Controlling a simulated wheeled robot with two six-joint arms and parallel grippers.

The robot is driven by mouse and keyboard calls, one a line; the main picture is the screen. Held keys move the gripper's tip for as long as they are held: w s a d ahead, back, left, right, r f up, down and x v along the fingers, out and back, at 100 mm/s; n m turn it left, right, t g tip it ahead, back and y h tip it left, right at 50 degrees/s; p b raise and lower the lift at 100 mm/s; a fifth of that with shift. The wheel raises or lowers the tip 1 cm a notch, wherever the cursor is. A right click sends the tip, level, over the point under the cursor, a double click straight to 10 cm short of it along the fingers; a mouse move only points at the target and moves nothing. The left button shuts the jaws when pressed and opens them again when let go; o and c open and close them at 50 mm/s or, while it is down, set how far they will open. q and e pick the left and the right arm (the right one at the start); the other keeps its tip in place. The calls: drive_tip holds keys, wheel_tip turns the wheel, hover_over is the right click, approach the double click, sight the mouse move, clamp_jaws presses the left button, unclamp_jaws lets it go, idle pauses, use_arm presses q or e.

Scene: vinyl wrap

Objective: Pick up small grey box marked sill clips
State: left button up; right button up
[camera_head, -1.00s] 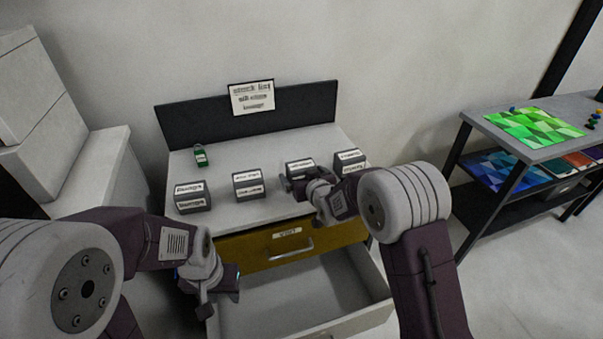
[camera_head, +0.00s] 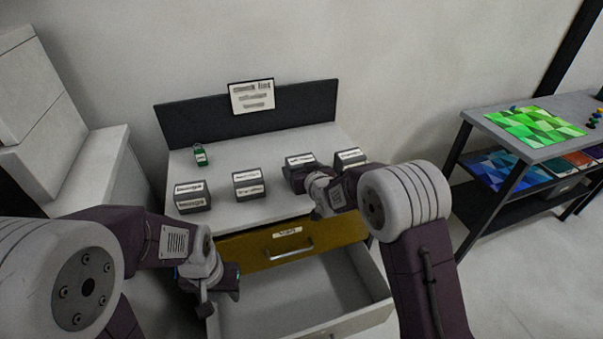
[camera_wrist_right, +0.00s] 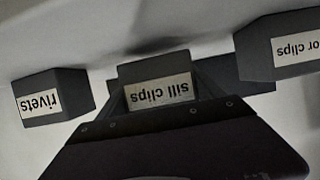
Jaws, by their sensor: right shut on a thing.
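The small grey box marked sill clips (camera_wrist_right: 157,85) is in the middle of the right wrist view, its white label upside down. My right gripper (camera_wrist_right: 165,100) is shut on this box. In the head view the box (camera_head: 299,161) is at the right gripper (camera_head: 300,180), which hides part of it. Whether a gap lies under the box is hard to tell. My left gripper (camera_head: 220,287) hangs near the left side of the open drawer, away from the boxes. Its fingers are too unclear to judge.
A grey box marked rivets (camera_wrist_right: 48,97) and one whose label ends in "or clips" (camera_wrist_right: 285,48) flank the held box. Other labelled boxes (camera_head: 191,196) (camera_head: 248,184) stand on the worktop (camera_head: 225,215). An open drawer (camera_head: 290,300) juts out below. A green tagged item (camera_head: 200,155) sits behind.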

sight(302, 160)
wheel_tip(302, 160, up, 16)
drive_tip(key=p, duration=0.1)
drive_tip(key=shift+r, duration=0.2)
